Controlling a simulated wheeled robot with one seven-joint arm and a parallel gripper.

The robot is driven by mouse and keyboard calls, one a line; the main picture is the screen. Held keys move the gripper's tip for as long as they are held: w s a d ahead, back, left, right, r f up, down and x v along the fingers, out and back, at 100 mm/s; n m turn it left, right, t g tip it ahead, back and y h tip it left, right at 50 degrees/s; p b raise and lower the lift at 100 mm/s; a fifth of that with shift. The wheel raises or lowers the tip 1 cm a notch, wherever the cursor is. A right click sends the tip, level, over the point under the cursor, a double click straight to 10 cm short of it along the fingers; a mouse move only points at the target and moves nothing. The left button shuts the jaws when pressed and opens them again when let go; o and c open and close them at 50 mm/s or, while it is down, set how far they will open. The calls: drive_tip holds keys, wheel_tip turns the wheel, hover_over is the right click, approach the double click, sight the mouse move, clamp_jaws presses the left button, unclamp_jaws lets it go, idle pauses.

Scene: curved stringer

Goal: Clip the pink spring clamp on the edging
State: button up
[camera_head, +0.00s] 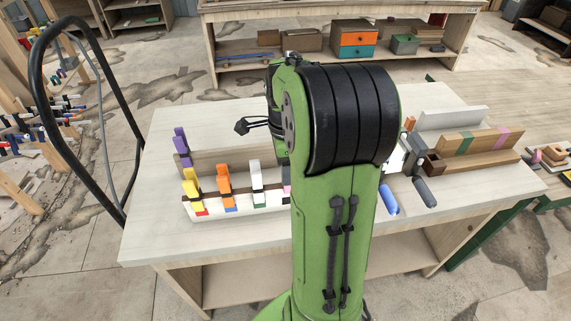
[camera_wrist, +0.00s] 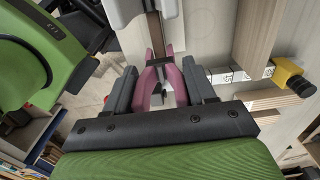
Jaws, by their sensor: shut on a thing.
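In the wrist view, my gripper (camera_wrist: 163,80) is shut on the pink spring clamp (camera_wrist: 181,82), with a grey finger on each side of its handles. A narrow brown strip (camera_wrist: 154,38), perhaps the edging, runs up from between the clamp's tips, beside pale surfaces. I cannot tell whether the tips touch or grip it. In the head view my green arm hides my gripper. A sliver of pink (camera_head: 286,188) shows at the arm's left edge. Yellow (camera_head: 192,188), orange (camera_head: 225,184) and white (camera_head: 256,182) clamps stand along a brown-topped white piece (camera_head: 208,215).
A purple clamp (camera_head: 181,147) stands at a wooden board behind the row. Right of my arm are a blue-handled tool (camera_head: 390,200), a dark-handled tool (camera_head: 424,191) and a wooden block with green and pink bands (camera_head: 480,150). The worktop's left front (camera_head: 155,235) is clear.

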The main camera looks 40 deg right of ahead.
drive_tip(key=shift+f, duration=0.1)
drive_tip(key=shift+f+b, duration=0.45)
drive_tip(key=shift+f, duration=0.05)
drive_tip(key=shift+f, duration=0.1)
drive_tip(key=shift+f+b, duration=0.4)
drive_tip(key=shift+f, duration=0.05)
drive_tip(key=o, duration=1.3)
